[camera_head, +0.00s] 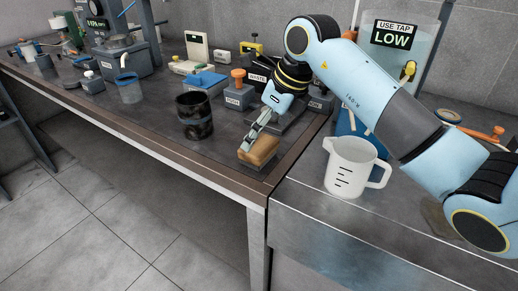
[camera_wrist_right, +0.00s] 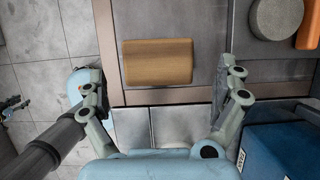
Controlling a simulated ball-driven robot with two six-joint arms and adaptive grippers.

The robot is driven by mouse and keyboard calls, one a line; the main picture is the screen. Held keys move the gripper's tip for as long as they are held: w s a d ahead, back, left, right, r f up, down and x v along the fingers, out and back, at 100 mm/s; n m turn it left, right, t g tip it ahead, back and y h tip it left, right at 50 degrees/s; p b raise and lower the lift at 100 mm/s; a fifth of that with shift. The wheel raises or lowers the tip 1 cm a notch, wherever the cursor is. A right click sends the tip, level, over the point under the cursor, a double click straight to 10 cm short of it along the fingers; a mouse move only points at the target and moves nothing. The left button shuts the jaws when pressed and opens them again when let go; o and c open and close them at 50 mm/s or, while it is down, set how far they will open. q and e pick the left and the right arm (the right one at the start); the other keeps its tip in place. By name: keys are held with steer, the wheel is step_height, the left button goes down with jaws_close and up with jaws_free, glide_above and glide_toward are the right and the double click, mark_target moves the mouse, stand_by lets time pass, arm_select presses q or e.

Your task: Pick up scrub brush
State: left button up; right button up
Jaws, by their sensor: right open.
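The scrub brush (camera_head: 262,151) appears as a tan-brown wooden block at the front right corner of the dark bench. In the right wrist view the brush (camera_wrist_right: 158,62) lies with its long side across the picture, between the two fingers. Its bristles cannot be made out. My right gripper (camera_head: 248,141) points down at the brush, its fingers partly covering the block's left end in the head view. The fingers are wide apart, with a gap on each side of the block in the wrist view.
A white measuring jug (camera_head: 352,166) stands on the metal counter to the right. A dark, stained beaker (camera_head: 194,117) stands left of the brush. An orange-handled grey block (camera_head: 238,94) and a blue-topped box (camera_head: 206,82) are behind. The bench edge (camera_head: 222,170) is close in front.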

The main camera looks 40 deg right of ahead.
mark_target(257, 143)
steer(key=x, duration=0.5)
steer(key=shift+s+a+p, duration=0.1)
steer(key=shift+p, duration=0.3)
steer(key=c, duration=1)
